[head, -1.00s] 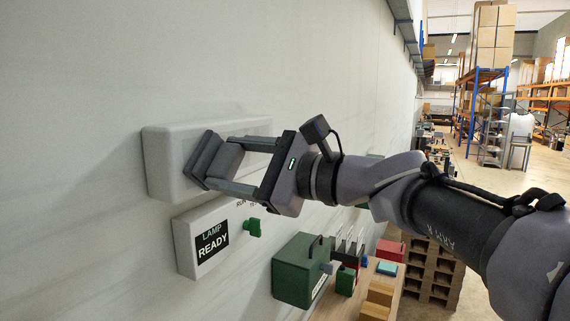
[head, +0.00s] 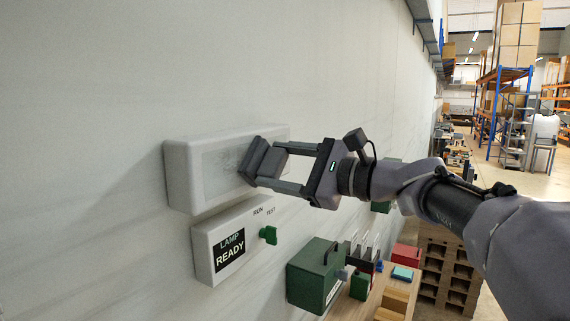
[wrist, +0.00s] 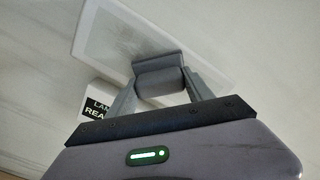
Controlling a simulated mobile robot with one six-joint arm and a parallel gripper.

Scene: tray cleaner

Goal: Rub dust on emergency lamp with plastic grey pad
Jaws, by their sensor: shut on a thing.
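The emergency lamp is a white box (head: 180,178) fixed to the wall. Its pale front face shows a greyish dusty patch left of the pad; it also shows in the wrist view (wrist: 92,38). My gripper (head: 268,165) is shut on the grey pad (head: 256,158), which is held at the right part of the lamp's front face. The pad also shows between the fingers in the wrist view (wrist: 158,66). It appears to touch the face, but I cannot tell for sure. The pad and fingers hide part of the lamp's right side.
Below the lamp is a white wall box (head: 205,250) with a "LAMP READY" display and a green knob (head: 268,235). A green case (head: 312,275) and small blocks stand on a wooden bench (head: 350,303) at lower right. The wall left of the lamp is clear.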

